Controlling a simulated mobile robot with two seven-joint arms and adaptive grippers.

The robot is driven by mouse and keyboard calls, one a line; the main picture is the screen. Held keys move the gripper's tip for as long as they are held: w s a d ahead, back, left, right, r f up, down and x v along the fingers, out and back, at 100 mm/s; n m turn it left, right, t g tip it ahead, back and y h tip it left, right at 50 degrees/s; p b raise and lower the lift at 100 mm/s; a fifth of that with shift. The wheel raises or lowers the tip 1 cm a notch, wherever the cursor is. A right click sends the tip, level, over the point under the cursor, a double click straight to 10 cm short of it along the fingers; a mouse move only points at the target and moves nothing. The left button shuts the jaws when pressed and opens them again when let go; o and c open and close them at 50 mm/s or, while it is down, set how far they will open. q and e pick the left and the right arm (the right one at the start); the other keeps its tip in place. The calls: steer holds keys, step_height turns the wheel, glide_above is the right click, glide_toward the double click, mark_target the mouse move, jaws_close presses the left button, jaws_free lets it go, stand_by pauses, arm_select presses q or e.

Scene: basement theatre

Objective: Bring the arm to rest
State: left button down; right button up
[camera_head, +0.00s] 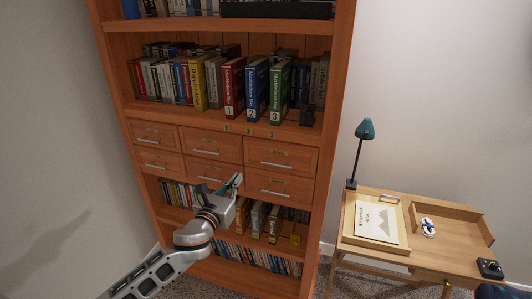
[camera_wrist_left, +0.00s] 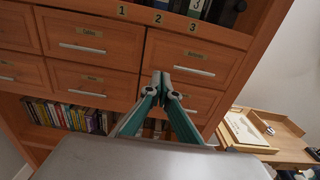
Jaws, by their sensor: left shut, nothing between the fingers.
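My left gripper (camera_head: 236,184) is in front of the wooden bookcase (camera_head: 140,117), at the height of its lower drawers, with the arm coming in from the bottom left. In the left wrist view the gripper (camera_wrist_left: 161,80) has its two green fingers together, tips touching, with nothing between them. Behind it are the closed drawers (camera_head: 211,144) with silver handles; I cannot tell how far off they are. My right gripper is not in either view.
A desk (camera_head: 459,257) stands to the right, with a teal lamp (camera_head: 365,130), a tray holding a paper (camera_head: 376,222) and a white mouse-like object (camera_head: 428,227). Numbered red, blue and green volumes (camera_head: 256,88) stand on the shelf above the drawers. Bare wall is at left.

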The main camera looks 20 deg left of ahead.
arm_select(q)
steer(key=s+d+f+n+g+h, duration=0.1)
steer(key=s+d+f+n+g, duration=0.2)
steer(key=s+f+n, duration=1)
steer(key=s+d+f+n+g+h, duration=0.1)
steer(key=s+d+f+n+g, duration=0.3)
steer(key=s+f+n, duration=1)
steer(key=s+d+n, duration=0.1)
steer(key=s+n, duration=0.4)
steer(key=s, duration=0.1)
steer(key=shift+d+f, duration=0.25)
steer(key=shift+d, duration=0.05)
steer(key=shift+s, duration=0.1)
